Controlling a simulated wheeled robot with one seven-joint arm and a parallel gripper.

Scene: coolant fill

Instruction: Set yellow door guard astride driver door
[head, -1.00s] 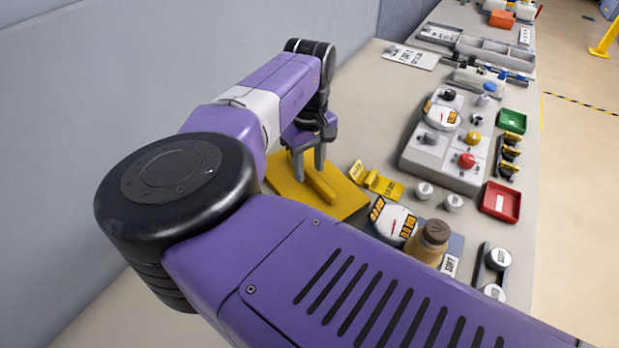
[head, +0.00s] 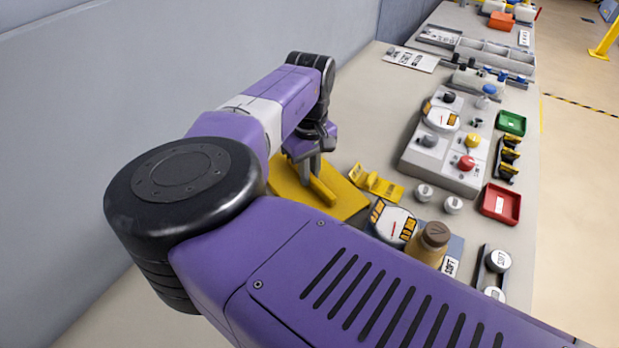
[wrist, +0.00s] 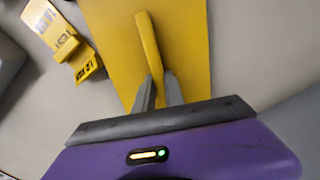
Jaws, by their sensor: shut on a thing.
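The yellow door guard, seen as a flat yellow panel (head: 347,206) with a raised bar along it, lies on the bench left of the labelled items. It fills the top middle of the wrist view (wrist: 190,40). My gripper (head: 313,176) is down at the bar. In the wrist view its two grey fingers (wrist: 160,82) are on either side of the bar, shut on it. The panel appears to rest flat on the bench. Part of it is hidden behind my arm in the head view. I cannot make out a driver door in either view.
A yellow labelled piece (head: 377,185) lies just right of the panel. A grey control box (head: 447,145), a red tray (head: 500,203) and a green tray (head: 512,122) are farther right. A wall (head: 200,60) rises at left.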

